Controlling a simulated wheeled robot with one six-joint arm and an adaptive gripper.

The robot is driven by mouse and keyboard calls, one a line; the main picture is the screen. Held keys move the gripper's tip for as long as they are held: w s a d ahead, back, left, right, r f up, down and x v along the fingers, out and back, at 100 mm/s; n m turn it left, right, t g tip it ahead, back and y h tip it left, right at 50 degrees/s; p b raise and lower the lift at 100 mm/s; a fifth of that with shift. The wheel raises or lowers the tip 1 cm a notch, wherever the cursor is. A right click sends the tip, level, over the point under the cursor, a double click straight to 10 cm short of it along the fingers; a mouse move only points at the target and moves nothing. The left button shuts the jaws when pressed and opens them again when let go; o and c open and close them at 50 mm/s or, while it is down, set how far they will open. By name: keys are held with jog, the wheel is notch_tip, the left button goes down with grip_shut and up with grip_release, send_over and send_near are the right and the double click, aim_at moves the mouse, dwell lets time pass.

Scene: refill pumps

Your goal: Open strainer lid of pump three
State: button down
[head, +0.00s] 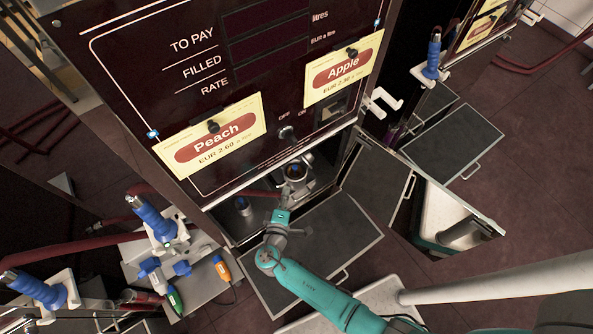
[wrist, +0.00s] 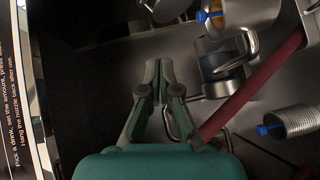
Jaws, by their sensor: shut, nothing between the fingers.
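The head view shows an open cabinet under a dark pump panel (head: 255,100) marked Peach and Apple; I see no pump number. Inside is a round steel fitting (head: 295,173) with a blue and orange part at its top. The wrist view shows what looks like this steel fitting (wrist: 245,14) at upper right, with a blue knob (wrist: 203,16); how its lid sits is unclear. A clear-walled bowl (wrist: 214,56) is below it. My gripper (wrist: 159,64) is shut and empty, left of these parts and apart from them in the picture. In the head view my gripper (head: 284,207) is at the cabinet opening.
A dark panel (head: 325,250) lies in front of the cabinet. A red hose (wrist: 245,92) crosses right of my gripper. A ribbed steel cylinder (wrist: 291,121) with a blue tip is at lower right. Blue-handled nozzles (head: 155,218) hang at left. A grey tray (head: 215,285) holds coloured parts.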

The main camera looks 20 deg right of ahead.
send_near(303, 156)
jog(key=w+a, duration=0.1)
jog(key=w, duration=0.3)
jog(key=shift+w+d+f, duration=0.15)
jog(key=shift+w+d, duration=0.05)
jog(key=shift+d, duration=0.35)
jog(key=shift+w+d+f, duration=0.1)
jog(key=shift+w+d, duration=0.05)
jog(key=shift+d, duration=0.35)
jog(key=shift+w+d+f, duration=0.1)
jog(key=shift+w+d, duration=0.05)
jog(key=shift+d, duration=0.3)
jog(key=shift+w+d+f, duration=0.1)
jog(key=shift+d, duration=0.35)
jog(key=shift+d+r, duration=0.1)
jog(key=shift+d, duration=0.05)
jog(key=shift+w+d+r+m+g+y, duration=0.25)
jog(key=shift+d+m+g+y, duration=0.1)
jog(key=shift+d, duration=0.55)
jog(key=shift+w+d+r+m+g+y, duration=0.1)
jog(key=shift+d+r+m+g+y, duration=0.25)
jog(key=shift+d, duration=0.55)
jog(key=shift+w+d+r+m+g+y, duration=0.15)
jog(key=shift+d+m+y, duration=0.25)
jog(key=shift+d, duration=0.5)
